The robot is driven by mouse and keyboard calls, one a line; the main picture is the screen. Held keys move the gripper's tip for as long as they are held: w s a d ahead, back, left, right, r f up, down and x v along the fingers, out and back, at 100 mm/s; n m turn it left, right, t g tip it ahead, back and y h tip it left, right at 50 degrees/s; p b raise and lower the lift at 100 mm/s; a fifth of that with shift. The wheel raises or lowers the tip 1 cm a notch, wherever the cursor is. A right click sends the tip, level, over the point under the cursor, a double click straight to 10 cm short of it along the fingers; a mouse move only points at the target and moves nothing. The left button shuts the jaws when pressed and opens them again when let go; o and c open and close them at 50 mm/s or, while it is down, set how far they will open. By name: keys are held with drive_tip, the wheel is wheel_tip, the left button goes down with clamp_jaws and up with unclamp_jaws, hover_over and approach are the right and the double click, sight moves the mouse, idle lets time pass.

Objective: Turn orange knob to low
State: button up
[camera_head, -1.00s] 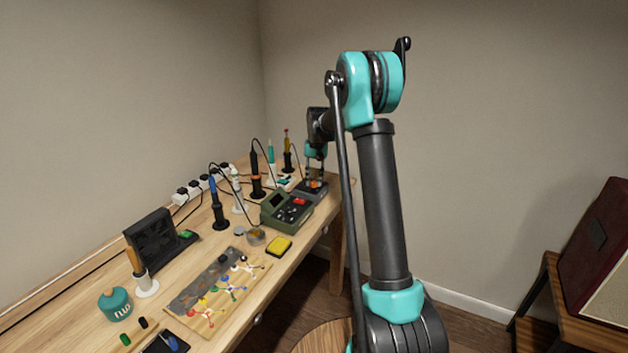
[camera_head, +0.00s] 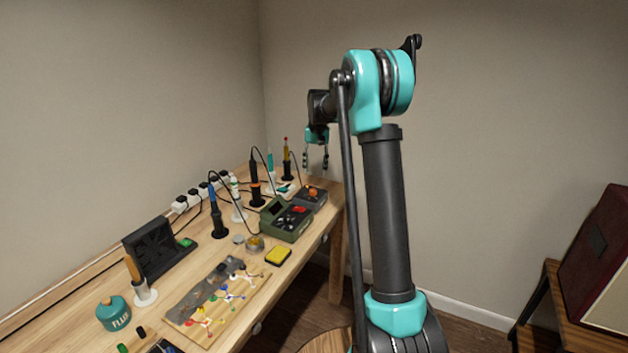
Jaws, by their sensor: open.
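The orange knob (camera_head: 312,191) sits on top of a small dark grey box (camera_head: 312,202) at the far right end of the workbench. The knob is too small to read its setting. My gripper (camera_head: 316,169) hangs pointing down above and slightly behind the box. Its two fingers are apart with nothing between them, and it is clear of the knob.
Several upright irons in holders, such as the blue one (camera_head: 217,218), line the back. A yellow sponge (camera_head: 278,256) and a wiring board (camera_head: 190,318) lie nearer. Air above the box is free.

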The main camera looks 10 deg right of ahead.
drive_tip(key=shift+d+r, duration=0.1)
drive_tip(key=shift+r, duration=1.5)
drive_tip(key=shift+s, duration=0.1)
drive_tip(key=s+d+f+t, duration=0.1)
drive_tip(key=s+f, duration=0.3)
drive_tip(key=s, duration=1)
drive_tip(key=s+d+f+n+t, duration=0.1)
drive_tip(key=s+f, duration=0.4)
drive_tip(key=s, duration=0.8)
drive_tip(key=s+d+f+n+t, duration=0.1)
drive_tip(key=s+f, duration=0.3)
drive_tip(key=s, duration=1)
drive_tip(key=shift+s+d+f+t+h, duration=0.2)
drive_tip(key=shift+s+f+t+h, duration=0.1)
drive_tip(key=shift+f+t+h, duration=0.15)
